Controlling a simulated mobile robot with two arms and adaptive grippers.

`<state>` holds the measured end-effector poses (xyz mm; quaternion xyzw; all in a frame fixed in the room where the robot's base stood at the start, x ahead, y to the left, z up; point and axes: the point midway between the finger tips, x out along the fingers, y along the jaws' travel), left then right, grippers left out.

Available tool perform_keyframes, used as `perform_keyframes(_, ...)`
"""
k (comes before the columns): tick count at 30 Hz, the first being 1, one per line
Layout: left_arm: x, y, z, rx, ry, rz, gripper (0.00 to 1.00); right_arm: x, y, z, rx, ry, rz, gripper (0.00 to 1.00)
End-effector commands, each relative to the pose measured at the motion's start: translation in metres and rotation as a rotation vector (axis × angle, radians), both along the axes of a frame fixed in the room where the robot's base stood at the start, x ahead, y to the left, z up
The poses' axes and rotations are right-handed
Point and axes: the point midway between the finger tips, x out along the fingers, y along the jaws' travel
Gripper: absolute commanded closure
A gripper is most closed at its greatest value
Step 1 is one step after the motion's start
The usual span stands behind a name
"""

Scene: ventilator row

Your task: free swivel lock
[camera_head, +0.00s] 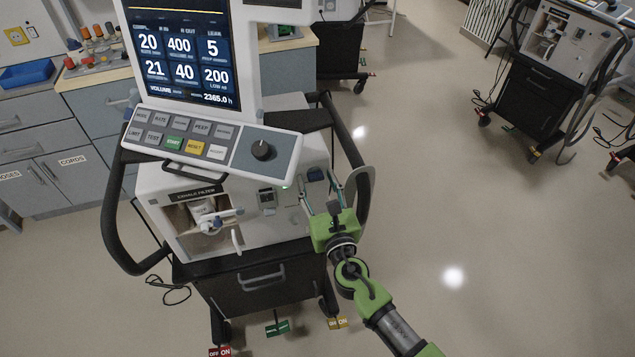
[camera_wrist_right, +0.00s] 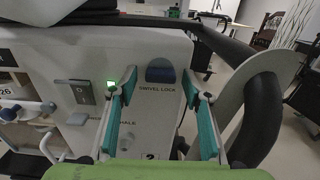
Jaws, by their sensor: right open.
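The swivel lock is a dark blue rounded knob (camera_wrist_right: 160,71) on the ventilator's pale side panel, above the printed words "SWIVEL LOCK" in the right wrist view. In the head view a small blue part (camera_head: 316,174) shows on the ventilator (camera_head: 270,220), just beyond my right gripper (camera_head: 322,190). In the right wrist view my right gripper (camera_wrist_right: 161,84) is open and empty. Its two teal fingers stand left and right of the knob, apart from it. I cannot tell how far the fingertips are from the panel. My left gripper is not in view.
A black curved handle rail (camera_head: 350,145) and a grey plate (camera_head: 358,188) stand close on the right of my right gripper. Brake pedals with red (camera_head: 220,351), green (camera_head: 278,328) and yellow (camera_head: 337,323) tags sit at the cart's foot.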

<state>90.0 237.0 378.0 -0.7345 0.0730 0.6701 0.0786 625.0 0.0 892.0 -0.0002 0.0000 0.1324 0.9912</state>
Motion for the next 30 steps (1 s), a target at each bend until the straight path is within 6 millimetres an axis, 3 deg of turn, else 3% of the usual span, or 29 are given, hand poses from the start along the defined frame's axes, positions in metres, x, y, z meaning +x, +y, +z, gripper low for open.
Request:
perform_keyframes(5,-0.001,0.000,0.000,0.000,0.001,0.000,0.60,0.000,0.000,0.000,0.000,0.000,0.000,0.58)
perform_keyframes(9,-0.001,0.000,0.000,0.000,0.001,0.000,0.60,0.000,0.000,0.000,0.000,0.000,0.000,0.94)
perform_keyframes(20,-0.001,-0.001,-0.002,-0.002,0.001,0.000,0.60,-0.001,0.000,-0.001,0.030,0.008,-0.001,0.94)
perform_keyframes(30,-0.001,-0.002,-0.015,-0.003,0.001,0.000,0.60,-0.001,0.000,-0.003,0.229,0.062,-0.001,0.94)
